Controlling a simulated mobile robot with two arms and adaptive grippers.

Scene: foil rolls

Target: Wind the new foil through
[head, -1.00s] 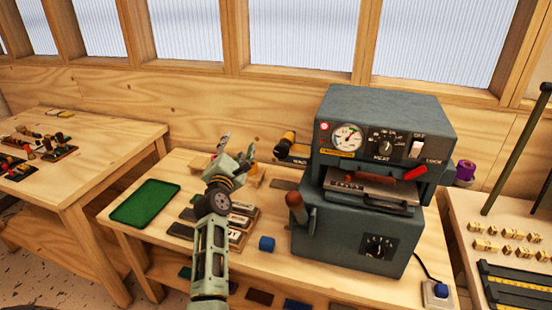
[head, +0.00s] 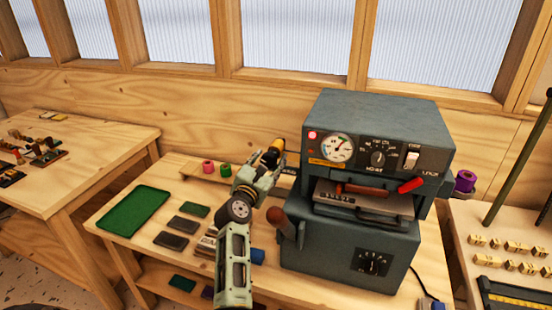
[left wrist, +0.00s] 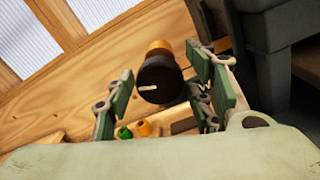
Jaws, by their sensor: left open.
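The grey hot-foil press (head: 365,185) stands on the workbench. A gold roll with a black knob (head: 272,153) sticks out at its left side. In the left wrist view the black knob (left wrist: 160,80) has a white mark and the orange-gold roll (left wrist: 158,47) behind it. My left gripper (head: 262,162) is open at the knob; in the left wrist view the knob lies between its spread fingers (left wrist: 162,92), with gaps showing on both sides. A purple roll (head: 465,180) sits at the press's right side. My right gripper is not in view.
A pink roll (head: 208,167) and a green roll (head: 225,170) stand left of my gripper. A green tray (head: 134,211), several dark blocks (head: 172,241) and a blue cube (head: 257,255) lie on the bench. The press's brown-handled lever (head: 276,216) is close to my left arm.

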